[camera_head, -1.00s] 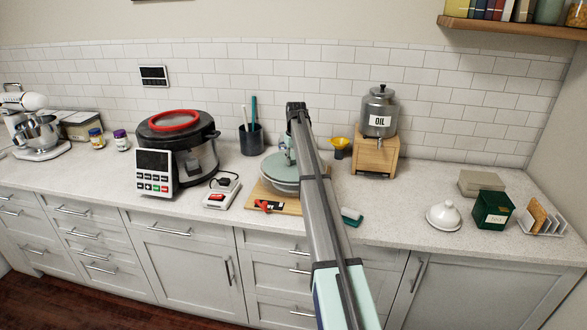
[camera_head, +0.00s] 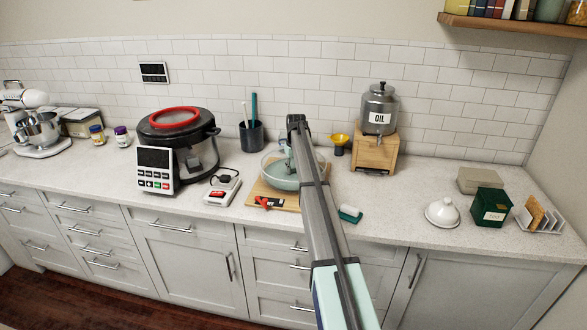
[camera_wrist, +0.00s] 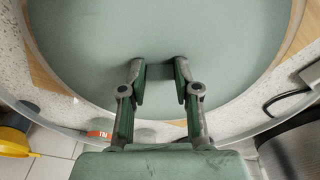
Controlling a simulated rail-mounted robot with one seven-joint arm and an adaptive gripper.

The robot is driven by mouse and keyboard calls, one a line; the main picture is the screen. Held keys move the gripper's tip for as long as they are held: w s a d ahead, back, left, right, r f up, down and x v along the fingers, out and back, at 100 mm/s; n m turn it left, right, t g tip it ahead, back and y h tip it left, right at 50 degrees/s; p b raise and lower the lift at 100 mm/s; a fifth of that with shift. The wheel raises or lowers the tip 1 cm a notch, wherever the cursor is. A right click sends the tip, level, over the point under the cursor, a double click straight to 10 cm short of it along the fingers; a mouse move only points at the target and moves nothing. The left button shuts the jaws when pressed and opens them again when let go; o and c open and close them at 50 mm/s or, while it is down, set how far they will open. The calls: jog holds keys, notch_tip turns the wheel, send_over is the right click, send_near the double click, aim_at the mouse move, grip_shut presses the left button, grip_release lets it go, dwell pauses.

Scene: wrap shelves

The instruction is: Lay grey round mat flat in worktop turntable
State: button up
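The grey round mat (camera_head: 286,182) is a smooth grey-green disc inside the clear rim of the worktop turntable (camera_head: 265,167), on a wooden board. It fills most of the wrist view (camera_wrist: 90,45), with the turntable's clear rim curving around it (camera_wrist: 60,88). My gripper (camera_wrist: 160,80) is over the mat, its two fingers on either side of a small grey-green raised piece that seems part of the mat. My arm hides the mat's right side in the head view. I cannot tell whether the mat lies fully flat on the turntable.
A red-black tool (camera_head: 268,202) lies on the board's front edge. A scale (camera_head: 222,192) and large cooker (camera_head: 180,145) stand left. A utensil cup (camera_head: 251,136) is behind. A yellow funnel (camera_head: 340,141), oil dispenser (camera_head: 378,115) and green-white sponge (camera_head: 350,213) are right.

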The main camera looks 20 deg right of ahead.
aim_at(295, 175)
jog(key=shift+o, duration=1.4)
jog(key=shift+r, duration=0.15)
notch_tip(295, 175, up, 12)
jog(key=s+b, duration=0.1)
jog(key=b, duration=0.2)
jog(key=shift+s, duration=0.2)
